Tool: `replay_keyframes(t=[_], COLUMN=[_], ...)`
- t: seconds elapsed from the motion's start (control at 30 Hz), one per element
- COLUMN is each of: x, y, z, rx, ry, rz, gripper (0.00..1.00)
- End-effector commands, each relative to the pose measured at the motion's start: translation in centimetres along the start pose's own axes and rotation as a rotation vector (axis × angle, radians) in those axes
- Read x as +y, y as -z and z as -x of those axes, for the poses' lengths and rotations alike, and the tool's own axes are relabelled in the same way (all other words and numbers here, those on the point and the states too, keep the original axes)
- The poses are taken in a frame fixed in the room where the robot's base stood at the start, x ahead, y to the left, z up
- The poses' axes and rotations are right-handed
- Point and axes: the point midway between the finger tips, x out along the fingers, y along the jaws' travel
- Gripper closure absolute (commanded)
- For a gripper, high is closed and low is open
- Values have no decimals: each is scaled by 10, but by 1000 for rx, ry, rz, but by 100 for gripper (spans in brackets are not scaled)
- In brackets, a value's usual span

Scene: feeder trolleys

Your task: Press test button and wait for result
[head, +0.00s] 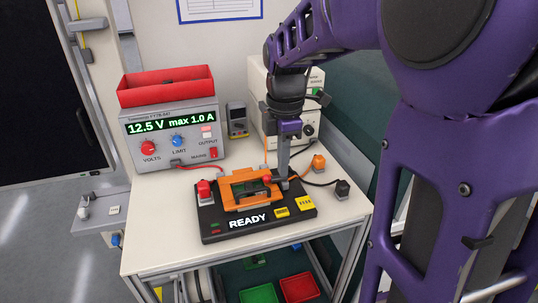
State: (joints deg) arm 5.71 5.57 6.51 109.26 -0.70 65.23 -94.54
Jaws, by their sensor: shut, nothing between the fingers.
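The black test fixture (221,226) lies on the white bench, with "READY" in white letters on its front. An orange frame (236,181) sits on top of it, with a dark green part visible inside. A small red knob (267,179) shows at the right of the frame. Two yellow labelled patches lie on the fixture's right front, and small red and green spots are at its left front. My gripper (281,182) is shut and empty, pointing down at the frame's right end. Its tips are close to the frame; I cannot tell whether they touch. Which part is the test button is unclear.
A power supply (187,160) reading 12.5 V, max 1.0 A stands behind left, with a red bin (166,90) on top. The bench's front left (155,235) is clear.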

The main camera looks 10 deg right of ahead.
Motion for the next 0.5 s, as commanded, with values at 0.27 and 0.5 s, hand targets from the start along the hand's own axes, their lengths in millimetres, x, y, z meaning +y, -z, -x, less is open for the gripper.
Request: replay_keyframes(t=[0.27,0.5], x=[-1,-1], y=[0,0], z=[-64,-104], rx=[1,0], ry=[4,3], rz=[0,0], gripper=[100,100])
